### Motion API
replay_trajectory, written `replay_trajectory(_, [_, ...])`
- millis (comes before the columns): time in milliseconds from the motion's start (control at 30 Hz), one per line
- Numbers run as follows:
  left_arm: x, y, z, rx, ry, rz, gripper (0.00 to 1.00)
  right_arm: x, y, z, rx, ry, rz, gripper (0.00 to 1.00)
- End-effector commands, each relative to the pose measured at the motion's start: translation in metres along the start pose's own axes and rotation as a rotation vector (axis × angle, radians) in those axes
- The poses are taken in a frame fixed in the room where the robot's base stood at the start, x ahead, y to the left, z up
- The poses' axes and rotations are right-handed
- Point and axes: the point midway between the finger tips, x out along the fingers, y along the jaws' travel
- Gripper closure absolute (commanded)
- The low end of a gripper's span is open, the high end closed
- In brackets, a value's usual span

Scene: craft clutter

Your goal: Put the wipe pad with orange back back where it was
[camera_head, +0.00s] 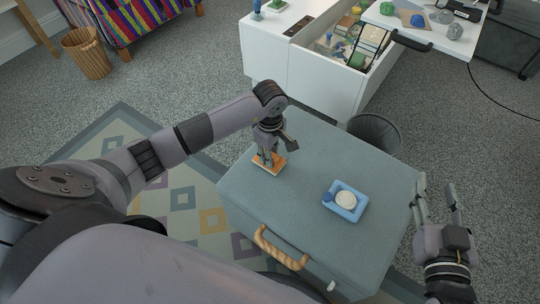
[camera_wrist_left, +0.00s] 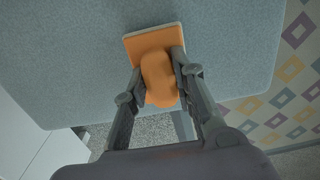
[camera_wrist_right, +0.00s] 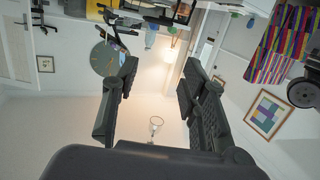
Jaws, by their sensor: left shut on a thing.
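The wipe pad with orange back (camera_head: 265,163) is on or just above the top of the blue-grey ottoman (camera_head: 310,163), near its left side. It also shows in the left wrist view (camera_wrist_left: 150,43), with a raised orange grip on its back and a pale edge. My left gripper (camera_head: 268,152) is shut on that grip from above; it also shows in the left wrist view (camera_wrist_left: 160,85). I cannot tell whether the pad touches the ottoman. My right gripper (camera_head: 437,192) is open and empty, right of the ottoman; its fingers show apart in the right wrist view (camera_wrist_right: 160,90).
A blue tray (camera_head: 355,213) with a round white thing and a small blue thing stands on the ottoman to the right. A wooden handle (camera_head: 280,250) is on its front. Behind are a dark bin (camera_head: 376,132) and an open white drawer (camera_head: 325,82) of clutter.

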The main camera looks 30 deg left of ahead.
Motion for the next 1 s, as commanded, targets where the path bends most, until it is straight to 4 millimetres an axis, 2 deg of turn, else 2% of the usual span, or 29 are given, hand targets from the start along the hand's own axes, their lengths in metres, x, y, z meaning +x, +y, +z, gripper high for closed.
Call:
replay_trajectory(600, [0.006,0.000,0.000,0.000,0.001,0.001,1.00,0.001,-0.002,-0.014,0.001,0.074,-0.004,0.60])
replay_trajectory(633, [0.007,0.000,0.000,0.000,0.001,0.000,0.75,0.001,-0.002,-0.015,0.001,0.079,-0.005,0.60])
replay_trajectory(900, [0.006,0.000,0.000,0.000,0.001,0.000,0.57,0.001,-0.002,-0.016,0.001,0.081,-0.005,0.60])
replay_trajectory(1000, [0.006,0.000,0.000,0.000,0.001,0.000,0.56,0.001,-0.002,-0.015,0.001,0.079,-0.005,0.60])
